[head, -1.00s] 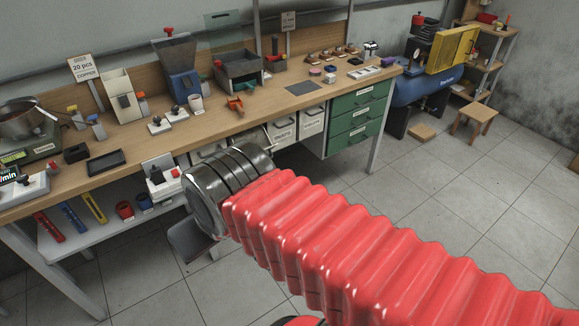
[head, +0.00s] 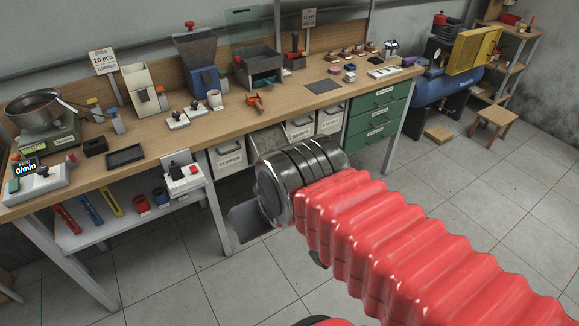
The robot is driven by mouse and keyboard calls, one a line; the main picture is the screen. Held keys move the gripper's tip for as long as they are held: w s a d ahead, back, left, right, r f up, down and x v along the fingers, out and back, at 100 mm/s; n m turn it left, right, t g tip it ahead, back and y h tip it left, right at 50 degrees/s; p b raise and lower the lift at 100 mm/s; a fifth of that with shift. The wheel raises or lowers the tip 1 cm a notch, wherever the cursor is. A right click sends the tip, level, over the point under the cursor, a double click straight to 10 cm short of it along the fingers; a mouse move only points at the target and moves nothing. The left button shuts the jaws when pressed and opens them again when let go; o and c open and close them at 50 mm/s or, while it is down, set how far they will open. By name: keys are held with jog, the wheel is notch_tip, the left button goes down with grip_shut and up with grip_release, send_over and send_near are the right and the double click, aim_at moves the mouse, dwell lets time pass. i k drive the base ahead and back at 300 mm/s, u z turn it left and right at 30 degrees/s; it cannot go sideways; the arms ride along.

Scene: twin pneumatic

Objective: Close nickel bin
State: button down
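A row of pale bins hangs under the workbench. The leftmost bin (head: 228,158) is labelled copper. Just right of it, a bin (head: 267,141) shows a darker inside and looks tipped out or open. My wrist covers its lower front, so I cannot read its label or confirm that it is the nickel bin. My gripper (head: 250,222) shows only as a grey plate-like part below the dark ringed wrist, left of my red bellows arm. It is in front of and below the bins as seen here. Its fingertips are hidden, and I see nothing held.
Two more pale bins (head: 300,128) hang further right, beside green drawers (head: 378,115). The wooden bench (head: 200,130) carries machines and small parts. A bench leg (head: 218,215) stands left of my gripper. The tiled floor (head: 160,270) in front is clear.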

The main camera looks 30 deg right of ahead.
aim_at(262, 141)
jog(key=u, duration=0.05)
jog(key=i, duration=1)
jog(key=z, duration=0.05)
